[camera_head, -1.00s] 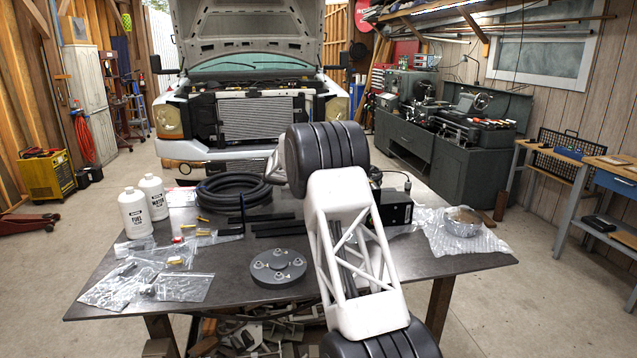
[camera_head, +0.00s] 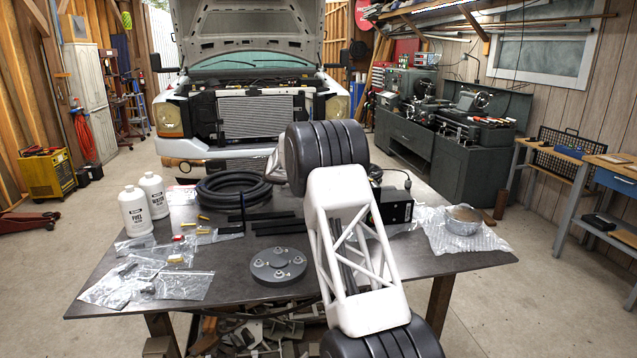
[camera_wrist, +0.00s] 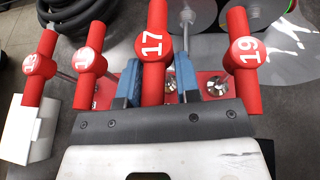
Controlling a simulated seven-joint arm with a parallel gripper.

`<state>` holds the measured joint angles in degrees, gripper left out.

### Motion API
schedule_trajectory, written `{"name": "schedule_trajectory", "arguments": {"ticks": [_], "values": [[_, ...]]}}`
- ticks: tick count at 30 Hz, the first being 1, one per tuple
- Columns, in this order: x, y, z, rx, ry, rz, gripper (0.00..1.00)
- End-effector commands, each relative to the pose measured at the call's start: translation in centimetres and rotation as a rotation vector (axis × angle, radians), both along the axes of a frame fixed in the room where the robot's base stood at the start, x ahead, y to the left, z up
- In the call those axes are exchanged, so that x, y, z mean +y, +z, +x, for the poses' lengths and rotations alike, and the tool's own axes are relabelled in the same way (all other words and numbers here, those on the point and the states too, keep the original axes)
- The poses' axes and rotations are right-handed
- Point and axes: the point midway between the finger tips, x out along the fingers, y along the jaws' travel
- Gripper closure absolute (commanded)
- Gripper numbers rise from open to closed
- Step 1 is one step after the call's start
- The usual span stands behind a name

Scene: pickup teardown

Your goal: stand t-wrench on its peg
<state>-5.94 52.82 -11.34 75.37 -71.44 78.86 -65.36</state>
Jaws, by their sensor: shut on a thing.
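In the wrist view my gripper (camera_wrist: 158,82), with blue finger pads, is shut on a red T-wrench (camera_wrist: 153,48) marked 17. Its handle runs up and down the picture between the pads. Other red-handled T-wrenches are at its sides: one marked 19 (camera_wrist: 243,50) to the right and two to the left (camera_wrist: 90,62), (camera_wrist: 40,65). A red base (camera_wrist: 172,98) with shiny round metal parts (camera_wrist: 215,87) shows behind the gripper. The lower end of the 17 wrench and any peg under it are hidden. In the head view my arm hides the gripper and wrenches.
A white block (camera_wrist: 28,130) is at the left in the wrist view. On the table (camera_head: 230,305) are a coiled black hose (camera_head: 233,190), two white bottles (camera_head: 133,212), bagged parts (camera_head: 185,285), a grey round flange (camera_head: 278,266) and a metal tin (camera_head: 463,221) on plastic wrap.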

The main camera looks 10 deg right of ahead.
Motion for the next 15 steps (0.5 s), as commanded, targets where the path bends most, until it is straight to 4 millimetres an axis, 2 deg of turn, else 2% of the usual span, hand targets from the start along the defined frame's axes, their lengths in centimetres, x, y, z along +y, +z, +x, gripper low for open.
{"name": "schedule_trajectory", "arguments": {"ticks": [15], "values": [[0.0, -1.3, 0.0, -0.001, 0.000, 0.000, 1.00]]}}
